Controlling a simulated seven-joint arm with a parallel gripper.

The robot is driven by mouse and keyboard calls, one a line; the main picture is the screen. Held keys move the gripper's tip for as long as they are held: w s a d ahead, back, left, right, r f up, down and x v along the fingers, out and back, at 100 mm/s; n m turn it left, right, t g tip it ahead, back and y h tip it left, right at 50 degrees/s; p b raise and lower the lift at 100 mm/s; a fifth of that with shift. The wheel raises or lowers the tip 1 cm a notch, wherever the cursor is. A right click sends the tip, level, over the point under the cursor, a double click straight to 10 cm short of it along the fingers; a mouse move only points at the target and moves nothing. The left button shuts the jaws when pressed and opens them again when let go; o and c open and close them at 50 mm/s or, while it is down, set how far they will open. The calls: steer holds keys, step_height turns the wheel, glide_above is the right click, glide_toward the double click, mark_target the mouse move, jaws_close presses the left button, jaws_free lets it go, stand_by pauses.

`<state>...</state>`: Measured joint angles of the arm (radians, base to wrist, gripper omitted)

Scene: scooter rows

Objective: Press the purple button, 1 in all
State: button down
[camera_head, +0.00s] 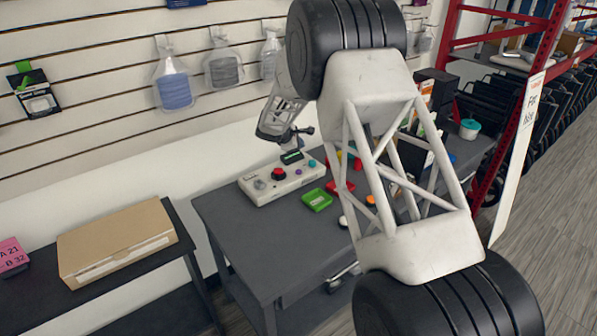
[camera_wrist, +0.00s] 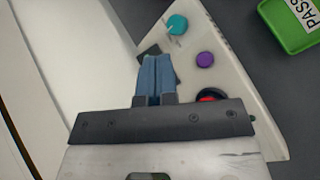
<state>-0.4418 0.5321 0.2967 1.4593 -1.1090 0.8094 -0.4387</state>
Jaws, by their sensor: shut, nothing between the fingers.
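The purple button (camera_wrist: 205,59) is a small round cap on a white control box (camera_head: 262,188), between a teal knob (camera_wrist: 177,24) and a red button (camera_wrist: 210,95). In the head view the purple button (camera_head: 298,171) sits to the right of the red one. My gripper (camera_wrist: 155,57) is shut and empty. Its blue fingertips show over the box's dark display, left of the purple button and apart from it in the picture. The gripper base hides part of the red button. In the head view my gripper is above the back of the box, its fingers hard to make out.
The box stands on a dark grey table (camera_head: 250,235). A green tray (camera_head: 316,200), labelled PASS in the wrist view, lies right of the box, with a red tray (camera_head: 340,188) beyond it. My arm hides much of the table's right side. A cardboard box (camera_head: 115,238) lies at left.

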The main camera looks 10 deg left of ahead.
mark_target(299, 171)
steer(key=shift+f, duration=0.2)
steer(key=shift+f, duration=4.15)
steer(key=shift+f, duration=0.95)
stand_by(0.4)
steer(key=shift+r, duration=0.85)
steer(key=shift+r, duration=0.1)
steer(key=shift+r, duration=2.45)
